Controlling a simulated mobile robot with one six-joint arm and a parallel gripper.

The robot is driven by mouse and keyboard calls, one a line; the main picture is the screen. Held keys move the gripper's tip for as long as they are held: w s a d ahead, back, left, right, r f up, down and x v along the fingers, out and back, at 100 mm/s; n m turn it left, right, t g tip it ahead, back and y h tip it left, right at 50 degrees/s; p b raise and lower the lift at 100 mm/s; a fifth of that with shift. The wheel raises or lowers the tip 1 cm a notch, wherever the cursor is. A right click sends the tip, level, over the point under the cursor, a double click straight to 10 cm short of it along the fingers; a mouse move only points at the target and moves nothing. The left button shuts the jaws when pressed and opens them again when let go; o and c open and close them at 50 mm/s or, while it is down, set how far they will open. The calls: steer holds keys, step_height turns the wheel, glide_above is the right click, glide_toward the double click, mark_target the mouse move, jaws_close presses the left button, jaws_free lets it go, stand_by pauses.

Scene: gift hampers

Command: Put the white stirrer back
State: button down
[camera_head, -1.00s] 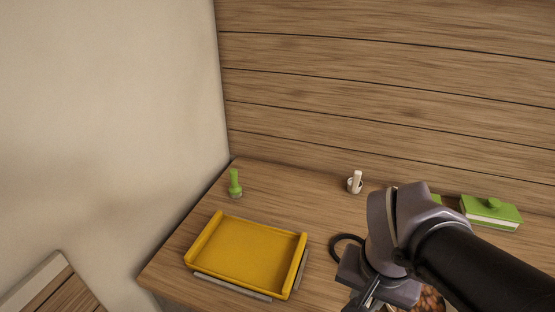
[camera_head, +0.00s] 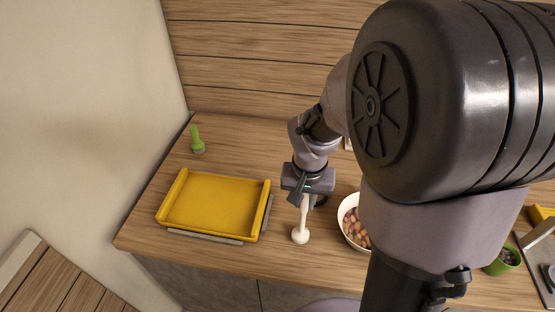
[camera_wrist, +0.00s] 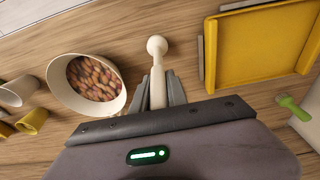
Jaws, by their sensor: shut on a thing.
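The white stirrer (camera_head: 301,232) hangs from my gripper (camera_head: 304,194), its rounded head down, near the table's front edge between the yellow tray and the bowl. In the wrist view the stirrer (camera_wrist: 157,58) is pinched by its handle between the two fingers of my gripper (camera_wrist: 158,90), its round head pointing away from them. The top of the handle is hidden by the gripper. I cannot tell whether the head touches the table.
A yellow tray (camera_head: 171,203) lies to the left, with a green-handled tool (camera_head: 196,138) standing behind it. A white bowl (camera_head: 344,211) of brownish pieces is close on the right. A green cup (camera_head: 502,262) stands farther right. My arm hides much of the right side.

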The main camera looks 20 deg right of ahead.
steer(key=shift+f, duration=0.85)
steer(key=shift+f, duration=0.15)
steer(key=c, duration=1.3)
jaws_free()
steer(key=shift+r, duration=0.2)
